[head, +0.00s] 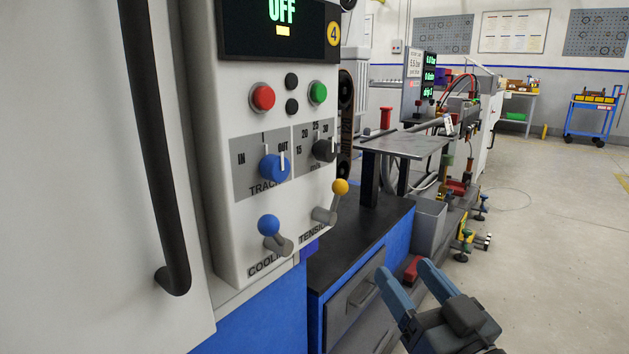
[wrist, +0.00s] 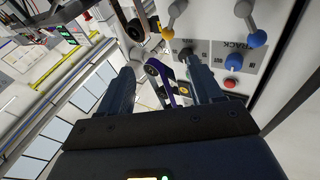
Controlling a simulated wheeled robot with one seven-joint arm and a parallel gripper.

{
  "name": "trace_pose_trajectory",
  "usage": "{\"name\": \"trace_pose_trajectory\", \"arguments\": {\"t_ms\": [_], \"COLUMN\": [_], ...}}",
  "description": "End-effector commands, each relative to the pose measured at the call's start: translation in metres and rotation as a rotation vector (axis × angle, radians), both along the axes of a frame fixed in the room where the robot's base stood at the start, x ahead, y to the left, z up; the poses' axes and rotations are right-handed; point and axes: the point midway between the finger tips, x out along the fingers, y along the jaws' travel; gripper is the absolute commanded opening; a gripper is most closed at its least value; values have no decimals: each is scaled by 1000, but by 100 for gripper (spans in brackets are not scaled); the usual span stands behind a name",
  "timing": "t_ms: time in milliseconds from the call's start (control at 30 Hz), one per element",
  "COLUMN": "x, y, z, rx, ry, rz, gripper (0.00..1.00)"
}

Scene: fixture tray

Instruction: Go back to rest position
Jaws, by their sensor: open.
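My gripper (head: 412,287) is open at the lower right of the head view, with nothing between its two blue-grey fingers. It is apart from the control panel (head: 215,215) and to the right of it. In the wrist view, the two fingers of my gripper (wrist: 167,85) point up the picture, with a gap between them. The panel face (wrist: 275,30) shows at the upper right there, beyond the right finger. No held object is in view.
The panel carries a red button (head: 262,97), a green button (head: 318,93), a blue knob (head: 274,167), a blue-tipped lever (head: 269,225) and a yellow-tipped lever (head: 340,187). A dark-topped blue cabinet (head: 335,262) stands beside it. Open floor (head: 560,230) lies to the right.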

Motion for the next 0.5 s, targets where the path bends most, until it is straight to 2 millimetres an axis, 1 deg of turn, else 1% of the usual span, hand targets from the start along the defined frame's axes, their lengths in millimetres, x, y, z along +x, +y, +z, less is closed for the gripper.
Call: {"name": "trace_pose_trajectory", "arguments": {"t_ms": [33, 100, 167, 200, 267, 300, 367, 400, 467, 500], "x": [-17, -38, -57, -70, -91, -105, -127, -142, -165, -180], "y": [-4, -11, -17, -21, -26, -30, -36, -39, -45, -48], "z": [-22, -45, -62, -74, -89, -98, -111, -119, -128, -134], "rx": [11, 24, 30, 32, 34, 34, 33, 28, 22, 16], "ry": [39, 79, 111, 134, 163, 183, 211, 229, 254, 270], "rz": [-28, -68, -102, -123, -154, -174, -202, -220, -244, -260], "gripper": [65, 65, 65, 65, 65, 65, 65, 65, 65, 65]}}
